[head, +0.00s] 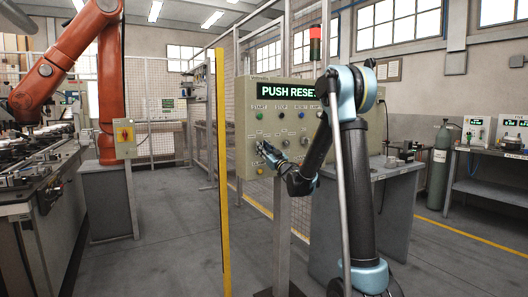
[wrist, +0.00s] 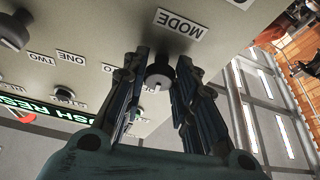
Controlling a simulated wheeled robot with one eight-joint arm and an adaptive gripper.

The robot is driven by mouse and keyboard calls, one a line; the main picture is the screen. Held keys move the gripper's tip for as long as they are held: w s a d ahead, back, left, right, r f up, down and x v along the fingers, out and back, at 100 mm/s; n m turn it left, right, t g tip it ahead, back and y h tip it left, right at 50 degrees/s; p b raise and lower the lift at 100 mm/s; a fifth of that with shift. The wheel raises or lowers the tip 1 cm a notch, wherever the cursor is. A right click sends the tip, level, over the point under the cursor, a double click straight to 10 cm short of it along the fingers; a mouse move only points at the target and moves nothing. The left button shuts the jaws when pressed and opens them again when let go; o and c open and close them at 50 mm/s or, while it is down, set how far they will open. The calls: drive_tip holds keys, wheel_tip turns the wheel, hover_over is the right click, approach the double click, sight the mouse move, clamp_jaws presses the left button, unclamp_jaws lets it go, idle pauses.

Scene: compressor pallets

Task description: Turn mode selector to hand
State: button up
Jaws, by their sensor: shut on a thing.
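The grey control panel (head: 243,130) stands on a post, with a lit display (head: 288,91) that begins "PUSH RESE"; my arm covers its right end. My gripper (head: 266,155) is at the lower left of the panel. In the wrist view, which is upside down, the dark round mode selector (wrist: 159,74) sits by the MODE label (wrist: 179,23). My gripper (wrist: 162,60) is shut on the selector, one finger on each side. The selector's pointer direction and position markings cannot be made out. In the head view my gripper hides the selector.
Another dark knob (wrist: 12,32) is on the panel, beside labels ONE and TWO. A yellow post (head: 222,170) stands left of the panel, and a grey table (head: 398,172) stands at right. An orange robot (head: 107,80) is far left.

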drive_tip(key=shift+w+d+n+g+y, duration=0.1)
drive_tip(key=shift+n+g+y, duration=0.45)
drive_tip(key=shift+n, duration=1.1)
drive_tip(key=shift+d+n+g+y, duration=0.1)
drive_tip(key=shift+n+g+y, duration=0.15)
drive_tip(key=shift+n+g, duration=0.95)
drive_tip(key=shift+w+d+n+g+y, duration=0.1)
drive_tip(key=shift+n+g+y, duration=0.25)
drive_tip(key=shift+n, duration=1.7)
drive_tip(key=shift+s, duration=0.1)
drive_tip(key=shift+a, duration=0.1)
drive_tip(key=o, duration=1.1)
drive_tip(key=v, duration=1.2)
drive_tip(key=shift+f, duration=0.1)
